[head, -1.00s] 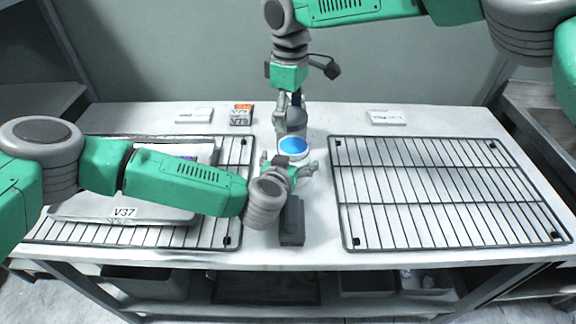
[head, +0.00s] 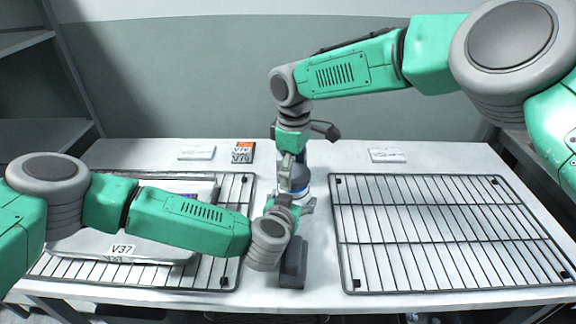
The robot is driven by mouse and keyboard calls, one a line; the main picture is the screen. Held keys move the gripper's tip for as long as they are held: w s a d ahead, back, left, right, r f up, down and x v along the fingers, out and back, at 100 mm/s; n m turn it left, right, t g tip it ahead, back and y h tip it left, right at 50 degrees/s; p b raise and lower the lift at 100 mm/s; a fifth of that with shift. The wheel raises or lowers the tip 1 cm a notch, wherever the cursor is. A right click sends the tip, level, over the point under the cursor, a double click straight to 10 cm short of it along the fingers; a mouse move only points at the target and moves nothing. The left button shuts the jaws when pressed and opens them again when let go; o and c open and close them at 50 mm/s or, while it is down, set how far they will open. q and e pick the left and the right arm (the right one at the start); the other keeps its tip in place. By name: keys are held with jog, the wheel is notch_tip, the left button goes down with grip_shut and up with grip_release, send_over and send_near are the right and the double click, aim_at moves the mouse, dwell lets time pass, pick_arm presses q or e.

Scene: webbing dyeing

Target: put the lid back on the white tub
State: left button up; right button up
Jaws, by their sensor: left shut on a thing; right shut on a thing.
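The white tub (head: 304,188) stands near the middle of the table, between the two wire racks, with a little of its blue inside showing. My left gripper (head: 291,207) is shut on the tub from the front and hides much of its lower part. My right gripper (head: 290,172) points down from above, directly over the tub. It is shut on the lid, a small pale piece mostly hidden by the fingers. Whether the lid touches the tub's rim cannot be told.
A dark bottle (head: 299,153) stands close behind the tub. A dark grey block (head: 293,266) lies in front. A wire rack (head: 440,292) is on the right; the left one bears a tray labelled V37 (head: 75,245). Small boxes (head: 243,152) and labels (head: 388,155) lie at the back.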

pick_arm(q)
jog(key=shift+s+d+f, duration=0.1)
jog(key=shift+d, duration=0.2)
pick_arm(e)
jog(key=shift+d, duration=0.25)
pick_arm(q)
jog(key=shift+a, duration=0.6)
pick_arm(e)
jog(key=shift+a+f, duration=0.15)
jog(key=shift+a, duration=0.4)
pick_arm(q)
jog(key=shift+a, duration=0.15)
pick_arm(e)
jog(key=shift+a+f, duration=0.1)
jog(key=shift+f, duration=0.5)
pick_arm(q)
jog(key=shift+d, duration=0.5)
pick_arm(e)
jog(key=shift+d, duration=0.4)
pick_arm(q)
jog(key=shift+a, duration=0.2)
pick_arm(e)
jog(key=shift+a+f, duration=0.15)
jog(key=shift+f, duration=0.45)
